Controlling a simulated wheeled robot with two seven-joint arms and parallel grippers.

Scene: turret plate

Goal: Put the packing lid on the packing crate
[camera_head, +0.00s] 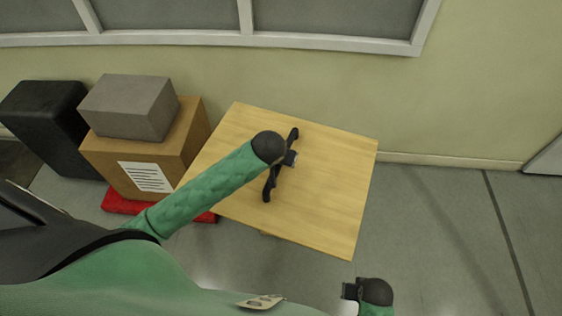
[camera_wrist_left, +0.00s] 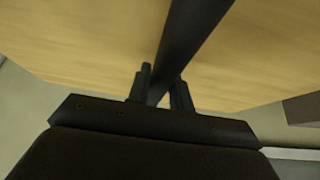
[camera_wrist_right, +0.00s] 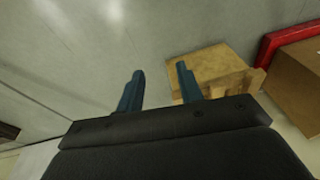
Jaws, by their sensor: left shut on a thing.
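The packing lid (camera_head: 325,190) looks like a broad, flat, light-wood panel in the middle of the head view. A black bar handle (camera_head: 270,186) lies across it. My left gripper (camera_head: 289,158) is shut on this handle. The left wrist view shows the bar (camera_wrist_left: 190,45) between the fingers, over the wood. The packing crate is mostly hidden in the head view; a light-wood piece (camera_wrist_right: 205,65) in the right wrist view may be part of it. I cannot tell whether lid and crate touch. My right gripper (camera_wrist_right: 158,85) is open and empty, right of the panel's near edge.
A cardboard box (camera_head: 190,140) with a grey block (camera_head: 130,107) on top stands left of the panel, over a red base (camera_head: 120,203). A black case (camera_head: 45,125) is farther left. A wall runs behind. The grey floor (camera_head: 440,220) on the right is clear.

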